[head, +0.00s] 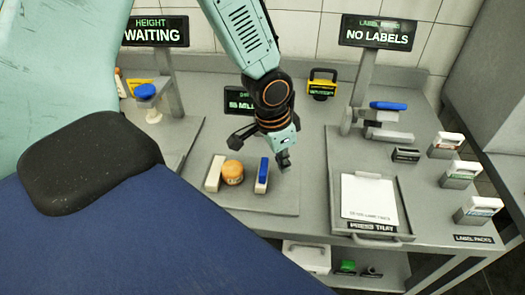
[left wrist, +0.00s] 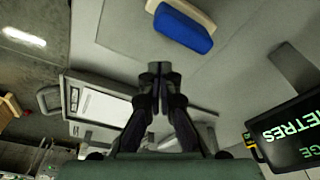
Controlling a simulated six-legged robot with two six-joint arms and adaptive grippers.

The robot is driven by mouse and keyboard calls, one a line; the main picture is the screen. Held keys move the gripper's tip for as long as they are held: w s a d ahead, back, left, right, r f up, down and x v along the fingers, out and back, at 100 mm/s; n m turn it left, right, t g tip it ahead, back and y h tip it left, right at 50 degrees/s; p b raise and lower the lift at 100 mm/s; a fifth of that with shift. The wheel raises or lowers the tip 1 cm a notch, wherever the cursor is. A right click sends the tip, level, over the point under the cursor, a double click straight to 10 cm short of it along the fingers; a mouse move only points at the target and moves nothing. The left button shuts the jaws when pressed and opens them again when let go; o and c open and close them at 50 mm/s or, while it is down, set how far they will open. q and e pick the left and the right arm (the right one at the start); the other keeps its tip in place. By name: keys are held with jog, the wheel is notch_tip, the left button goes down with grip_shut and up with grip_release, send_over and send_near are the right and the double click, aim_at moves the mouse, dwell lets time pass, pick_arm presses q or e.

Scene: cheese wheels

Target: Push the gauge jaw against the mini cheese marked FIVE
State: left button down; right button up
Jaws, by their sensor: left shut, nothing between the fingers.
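The orange mini cheese (head: 232,173) stands on the gauge plate (head: 270,203), close beside a cream block (head: 214,173) on its left. No FIVE marking is readable on it. The gauge jaw (head: 262,176), cream with a blue face, stands upright to the right of the cheese with a clear gap between them. My left gripper (head: 285,160) is shut and empty, pointing down just right of the jaw. In the left wrist view, the shut fingertips (left wrist: 160,69) are apart from the blue-faced jaw (left wrist: 183,28). My right gripper is not in view.
A display (head: 238,100) stands behind the plate, partly hidden by my arm. A press tray (head: 378,235) lies to the right, with label packs (head: 460,174) beyond it. A height station (head: 147,92) stands at the back left. The plate's front right is clear.

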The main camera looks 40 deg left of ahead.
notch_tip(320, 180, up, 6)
jog(key=p, duration=0.5)
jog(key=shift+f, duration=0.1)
dwell(0.4)
